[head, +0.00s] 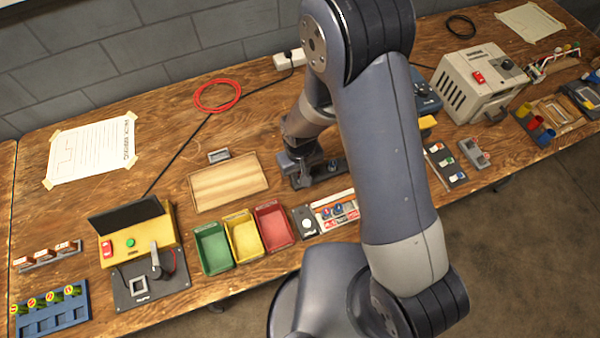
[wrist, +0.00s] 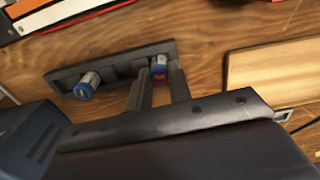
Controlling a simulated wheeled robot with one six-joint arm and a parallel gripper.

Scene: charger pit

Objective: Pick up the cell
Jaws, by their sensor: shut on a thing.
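In the wrist view a dark holder plate (wrist: 62,75) lies on the wooden table. One cell (wrist: 159,73), with blue and red showing, sits between the fingertips of my gripper (wrist: 160,84). My gripper is shut on this cell. Most of its body is hidden by the fingers, and I cannot tell whether it is clear of the holder. A second cell (wrist: 87,84), blue and silver, stands at the left part of the holder, apart from the fingers. In the head view my gripper (head: 303,172) is over the dark holder (head: 332,168), and the cells there are not distinguishable.
A wooden board (head: 228,183) lies left of my gripper. Green (head: 212,247), yellow (head: 244,236) and red (head: 273,226) trays stand at the front edge. A yellow device (head: 134,238) with a dark screen is further left. A grey box (head: 480,85) stands at the right.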

